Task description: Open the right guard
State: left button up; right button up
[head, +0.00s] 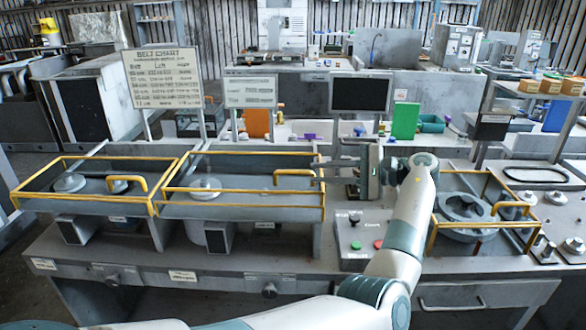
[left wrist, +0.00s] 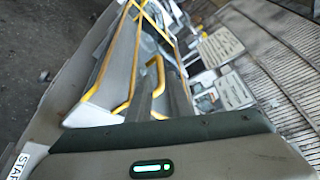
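Two yellow-edged guards lie flat over grey bays on the bench in the head view. The right one of this pair (head: 240,212) has a yellow handle (head: 293,172) near its right end; the handle also shows in the left wrist view (left wrist: 152,85). The left guard (head: 85,200) sits beside it. My left gripper (head: 325,171) points left, just right of the handle. Its fingers look apart, with nothing seen between them, and it does not clearly touch the handle. My right gripper is not in view.
A third yellow frame (head: 487,220) surrounds a round grey housing on the right, partly behind my left arm. A control box (head: 360,240) with red and green buttons stands below my gripper. A belt chart (head: 163,78) and a dark screen (head: 360,94) stand behind the guards.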

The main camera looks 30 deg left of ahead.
aim_at(298, 171)
pick_arm(q)
jog(key=p+x, duration=0.2)
jog(key=x, duration=0.5)
jog(key=shift+r, duration=0.1)
jog(key=shift+p+x, duration=0.35)
jog(key=shift+x, duration=0.45)
grip_shut()
